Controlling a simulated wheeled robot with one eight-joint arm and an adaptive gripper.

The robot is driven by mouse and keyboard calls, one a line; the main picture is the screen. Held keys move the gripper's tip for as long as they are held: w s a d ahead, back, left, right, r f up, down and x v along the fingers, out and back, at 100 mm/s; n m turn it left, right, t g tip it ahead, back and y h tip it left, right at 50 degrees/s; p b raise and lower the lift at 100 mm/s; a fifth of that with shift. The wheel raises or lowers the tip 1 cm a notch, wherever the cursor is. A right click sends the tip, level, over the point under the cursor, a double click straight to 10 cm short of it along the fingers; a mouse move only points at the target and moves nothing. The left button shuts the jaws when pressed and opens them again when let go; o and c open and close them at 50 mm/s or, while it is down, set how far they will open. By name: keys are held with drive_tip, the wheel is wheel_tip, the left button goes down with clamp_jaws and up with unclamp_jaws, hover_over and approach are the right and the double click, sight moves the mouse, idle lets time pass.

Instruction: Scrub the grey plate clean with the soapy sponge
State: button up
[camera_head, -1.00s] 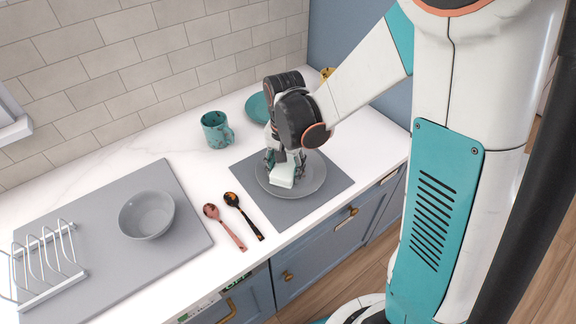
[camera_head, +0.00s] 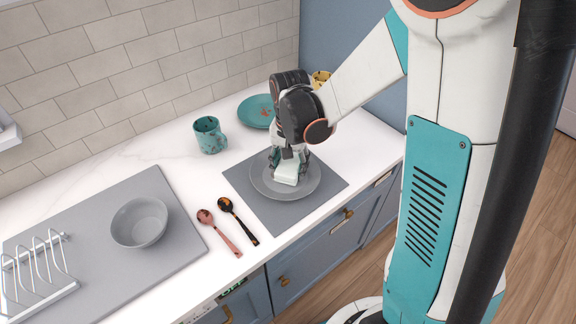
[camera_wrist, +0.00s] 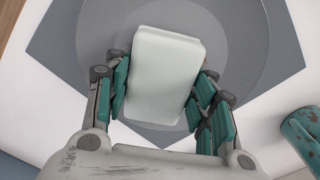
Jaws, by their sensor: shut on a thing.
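The grey plate (camera_head: 312,183) lies on a dark grey mat (camera_head: 262,209) on the white counter. My gripper (camera_head: 288,163) is above the plate, pointing down. It is shut on the pale, mint-white sponge (camera_head: 285,176). In the wrist view the sponge (camera_wrist: 165,75) sits between both finger pads of my gripper (camera_wrist: 163,92), with the plate (camera_wrist: 235,45) behind it. The sponge is over the plate's middle; I cannot tell whether it touches the surface. No stains show on the visible part of the plate. The plate under the sponge is hidden.
A spotted teal mug (camera_head: 208,136) and a teal plate with brown spots (camera_head: 257,111) stand behind. A yellow mug (camera_head: 320,78) is partly hidden by my arm. Two spoons (camera_head: 228,236) lie left of the mat. A grey bowl (camera_head: 139,222) and white rack (camera_head: 40,265) stand on a grey board (camera_head: 178,262).

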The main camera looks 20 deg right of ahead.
sight(289, 163)
drive_tip(key=shift+r+p, duration=1.9)
drive_tip(key=shift+r, duration=1)
drive_tip(key=shift+r+p, duration=1.1)
drive_tip(key=shift+r, duration=0.45)
drive_tip(key=shift+f, duration=0.15)
